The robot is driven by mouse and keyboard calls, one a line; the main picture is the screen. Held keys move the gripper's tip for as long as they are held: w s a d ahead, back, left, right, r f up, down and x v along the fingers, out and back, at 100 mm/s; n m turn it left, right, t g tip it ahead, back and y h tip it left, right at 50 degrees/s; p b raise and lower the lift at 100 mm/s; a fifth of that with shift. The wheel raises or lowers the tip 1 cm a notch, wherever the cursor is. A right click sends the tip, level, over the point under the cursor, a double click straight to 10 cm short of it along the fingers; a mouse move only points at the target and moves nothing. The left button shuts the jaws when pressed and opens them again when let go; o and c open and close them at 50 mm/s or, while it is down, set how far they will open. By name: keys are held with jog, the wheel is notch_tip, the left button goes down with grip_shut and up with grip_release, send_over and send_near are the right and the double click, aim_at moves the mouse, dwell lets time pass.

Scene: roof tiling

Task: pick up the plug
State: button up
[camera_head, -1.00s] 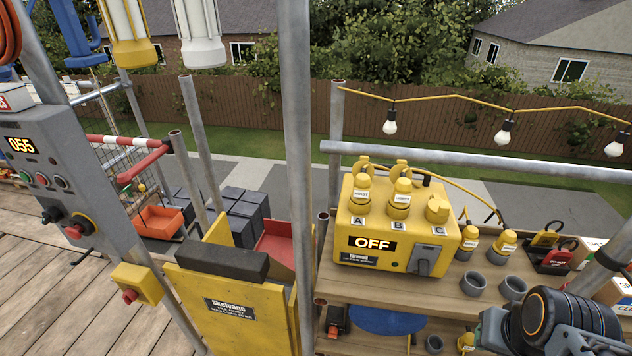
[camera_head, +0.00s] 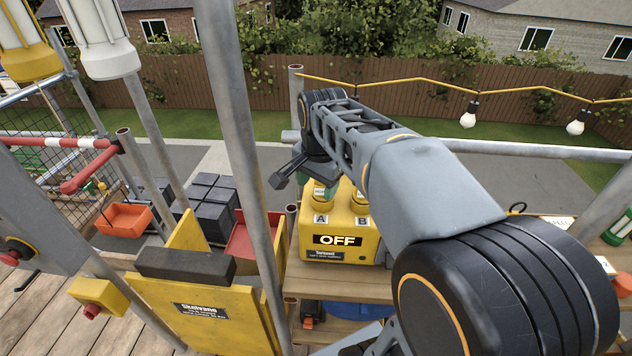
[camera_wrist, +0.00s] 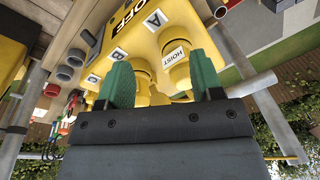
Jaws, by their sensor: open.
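The yellow power box (camera_head: 345,240) reads OFF and stands on a wooden shelf. Yellow plugs sit upright in it. The plug at A, labelled HOIST (camera_wrist: 176,58), and the plug at B (camera_wrist: 141,68) both show in the wrist view. My gripper (camera_wrist: 160,78) is open, its two green fingertips apart, with parts of both plugs seen between them. The HOIST plug is nearer the right fingertip, the B plug nearer the left. I cannot tell whether either fingertip touches. In the head view my gripper (camera_head: 318,188) is above socket A, and my arm hides the box's right side.
A steel pole (camera_head: 240,150) stands left of the box, and a rail (camera_head: 540,150) runs behind it. A string of bulbs (camera_head: 468,118) hangs at the upper right. Grey cups (camera_wrist: 65,73) stand beside the box. A yellow Skelvano panel (camera_head: 205,310) is at the lower left.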

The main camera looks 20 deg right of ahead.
aim_at(323, 188)
jog(key=w+d+r+m, duration=0.1)
jog(key=w+r+m, duration=0.1)
jog(key=m, duration=0.1)
jog(key=w+d+r+m+g+p, duration=0.1)
jog(key=w+d+r+m, duration=0.1)
jog(key=m, duration=0.1)
jog(key=w+d+r+m, duration=0.1)
jog(key=w+r+m, duration=0.1)
jog(key=m, duration=0.1)
jog(key=shift+w+d+p, duration=0.1)
jog(key=shift+d+p, duration=0.25)
jog(key=shift+w+d+f+m+g, duration=0.2)
jog(key=shift+m+g, duration=0.1)
jog(key=shift+m, duration=0.2)
notch_tip(323, 188, down, 8)
jog(key=shift+r, duration=0.2)
jog(key=shift+s+a+f, duration=0.1)
jog(key=shift+f, duration=2.6)
jog(key=c, duration=0.8)
